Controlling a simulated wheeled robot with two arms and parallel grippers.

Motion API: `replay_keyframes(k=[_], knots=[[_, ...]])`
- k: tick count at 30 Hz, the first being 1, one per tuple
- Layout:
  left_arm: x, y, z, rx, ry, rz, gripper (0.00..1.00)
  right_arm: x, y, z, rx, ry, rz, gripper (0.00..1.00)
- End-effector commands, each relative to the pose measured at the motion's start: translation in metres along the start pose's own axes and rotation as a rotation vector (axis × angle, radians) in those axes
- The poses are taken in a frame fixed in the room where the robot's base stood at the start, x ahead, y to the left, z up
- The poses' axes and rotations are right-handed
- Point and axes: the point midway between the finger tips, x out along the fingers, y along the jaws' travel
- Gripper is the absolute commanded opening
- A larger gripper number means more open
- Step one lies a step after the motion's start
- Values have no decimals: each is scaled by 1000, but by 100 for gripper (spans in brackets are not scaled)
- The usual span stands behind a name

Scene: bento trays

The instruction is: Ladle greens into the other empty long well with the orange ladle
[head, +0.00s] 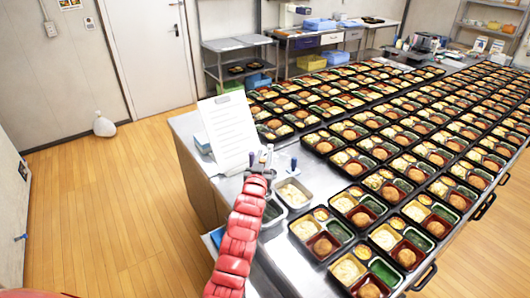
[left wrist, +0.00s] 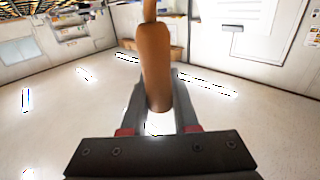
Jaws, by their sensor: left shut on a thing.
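My left gripper (head: 263,160) is at the table's left end, beside the metal food containers. In the left wrist view the gripper (left wrist: 160,122) is shut on the orange-brown handle of the ladle (left wrist: 155,65). The ladle's bowl is out of that view, and I cannot make out the ladle in the head view. A bento tray (head: 345,291) at the near edge has a bright green long well (head: 385,272) that looks empty. Other trays hold dark greens in their green wells. My right gripper is not in view.
A metal container with pale food (head: 293,193) stands right of my left gripper; another container (head: 272,212) is partly hidden by my arm. A white sheet on a stand (head: 228,130) rises behind the gripper. Rows of filled trays cover most of the table.

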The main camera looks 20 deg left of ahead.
Motion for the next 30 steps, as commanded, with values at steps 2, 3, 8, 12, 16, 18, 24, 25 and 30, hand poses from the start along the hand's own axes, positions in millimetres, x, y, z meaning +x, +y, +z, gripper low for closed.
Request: replay_keyframes(k=[2,3,8,12,16,18,24,25,30], knots=[[0,0,13,0,-1,0,0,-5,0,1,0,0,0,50],[0,0,18,0,-1,0,0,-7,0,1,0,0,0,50],[-1,-1,49,1,-1,-1,0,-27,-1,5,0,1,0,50],[-2,-1,70,0,-1,-1,0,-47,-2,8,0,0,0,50],[-2,0,84,0,0,0,0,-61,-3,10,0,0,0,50],[-2,0,89,0,0,0,0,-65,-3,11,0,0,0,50],[-2,0,91,0,1,0,0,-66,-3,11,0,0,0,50],[-2,0,90,0,1,0,0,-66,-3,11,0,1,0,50],[-2,0,90,0,1,0,0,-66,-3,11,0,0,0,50]])
